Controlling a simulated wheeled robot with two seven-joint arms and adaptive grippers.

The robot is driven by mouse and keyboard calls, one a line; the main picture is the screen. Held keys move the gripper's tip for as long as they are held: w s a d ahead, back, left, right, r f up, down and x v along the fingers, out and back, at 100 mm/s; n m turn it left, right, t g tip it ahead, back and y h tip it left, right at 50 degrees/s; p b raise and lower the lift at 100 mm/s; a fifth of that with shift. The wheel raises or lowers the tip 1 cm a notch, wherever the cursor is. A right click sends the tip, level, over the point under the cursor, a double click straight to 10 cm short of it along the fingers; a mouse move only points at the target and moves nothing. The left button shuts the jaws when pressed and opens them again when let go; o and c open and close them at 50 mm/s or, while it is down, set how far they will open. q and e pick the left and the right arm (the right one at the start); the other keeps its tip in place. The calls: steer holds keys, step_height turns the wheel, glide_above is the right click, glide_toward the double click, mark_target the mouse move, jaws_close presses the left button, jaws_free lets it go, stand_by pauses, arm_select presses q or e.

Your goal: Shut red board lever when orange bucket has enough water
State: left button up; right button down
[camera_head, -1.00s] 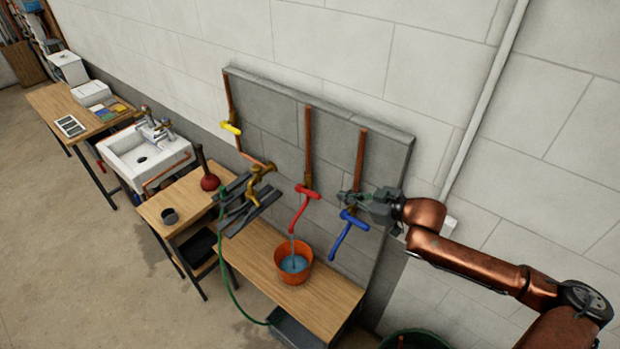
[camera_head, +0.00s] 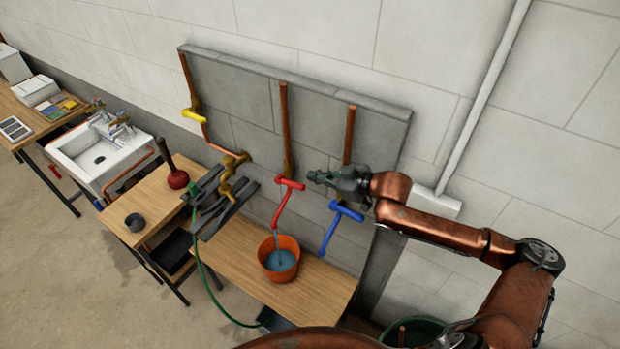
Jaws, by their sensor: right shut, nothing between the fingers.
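The red lever (camera_head: 289,185) is on the grey board (camera_head: 245,105), on the middle pipe. Its red spout hangs over the orange bucket (camera_head: 279,271), and a thin stream of water runs down into it. The bucket stands upright on the wooden bench and holds blue water below its rim. My right gripper (camera_head: 312,176) is shut and empty, its tips pointing left, just right of the red lever and slightly above it. A small gap seems to separate them. My left gripper is not in view.
A blue lever (camera_head: 346,210) is right of the red one, just below my right gripper. A yellow lever (camera_head: 192,114) and brass tap (camera_head: 230,175) are at the left. A plunger (camera_head: 177,178) and grey cup (camera_head: 134,222) stand on the side table.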

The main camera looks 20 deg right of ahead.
steer(key=p, duration=0.2)
glide_above(298, 186)
step_height(298, 186, down, 3)
step_height(298, 186, down, 3)
steer(key=shift+a+r+p, duration=0.1)
steer(key=shift+a+p, duration=0.05)
steer(key=shift+p, duration=0.15)
steer(key=shift+d+f, duration=0.25)
steer(key=shift+f, duration=0.55)
